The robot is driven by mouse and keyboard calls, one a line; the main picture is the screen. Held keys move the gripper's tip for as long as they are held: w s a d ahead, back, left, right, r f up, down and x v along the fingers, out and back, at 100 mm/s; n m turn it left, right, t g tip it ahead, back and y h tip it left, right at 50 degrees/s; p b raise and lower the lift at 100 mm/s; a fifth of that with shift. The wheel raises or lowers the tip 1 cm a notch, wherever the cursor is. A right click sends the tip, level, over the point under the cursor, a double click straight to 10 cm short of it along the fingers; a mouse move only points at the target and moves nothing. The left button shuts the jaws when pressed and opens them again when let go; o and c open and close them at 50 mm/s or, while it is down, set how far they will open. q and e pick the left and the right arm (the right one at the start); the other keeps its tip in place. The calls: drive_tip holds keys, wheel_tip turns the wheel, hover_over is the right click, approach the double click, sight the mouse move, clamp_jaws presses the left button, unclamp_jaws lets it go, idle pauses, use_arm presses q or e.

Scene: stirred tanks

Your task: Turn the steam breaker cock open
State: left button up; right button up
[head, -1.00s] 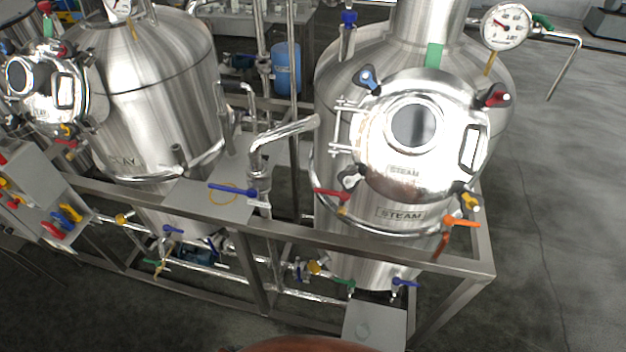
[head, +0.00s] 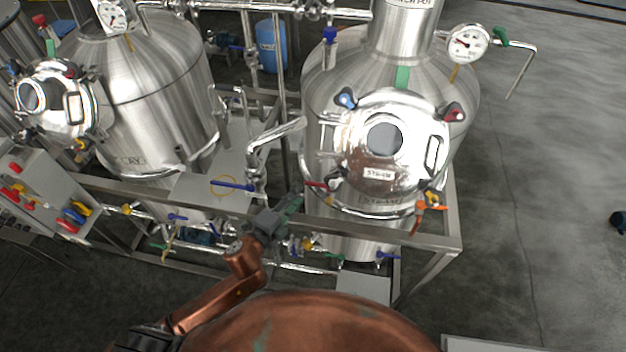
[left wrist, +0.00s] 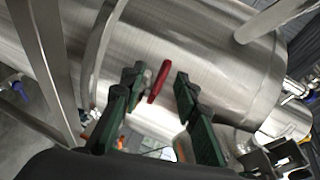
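The steel tank (head: 330,90) on the right carries a label reading STEAM. A red lever handle (head: 316,185) sits at its front left, above the frame rail. I cannot read any label naming the lever as the steam breaker cock. My left gripper (head: 293,202) is close to the red lever, just below and left of it in the head view. In the left wrist view, my left gripper (left wrist: 159,90) has its dark green fingers apart, with the red lever (left wrist: 157,83) showing in the gap, apparently untouched. My right gripper is not in view.
An orange lever (head: 430,207) is at the tank's front right. A steel frame rail (head: 390,236) runs below the tanks. A blue lever (head: 233,185) lies left on a plate. Small valves (head: 335,257) sit under the rail. Floor on the right is mostly clear.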

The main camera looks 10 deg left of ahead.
sight(313, 184)
use_arm(q)
drive_tip(key=shift+w+d+r+m+h, duration=0.2)
drive_tip(key=shift+d+r+m, duration=0.1)
drive_tip(key=shift+d, duration=0.15)
drive_tip(key=shift+w+d+r+m+h, duration=0.2)
drive_tip(key=shift+d+m, duration=0.1)
drive_tip(key=shift+d, duration=0.1)
drive_tip(key=p+x, duration=0.1)
drive_tip(key=x, duration=0.5)
drive_tip(key=shift+w+d+f+p, duration=0.1)
drive_tip(key=shift+w+f+p, duration=0.1)
drive_tip(key=shift+w+p, duration=0.15)
drive_tip(key=shift+c, duration=0.3)
drive_tip(key=c, duration=0.3)
clamp_jaws()
drive_tip(key=shift+f, duration=0.1)
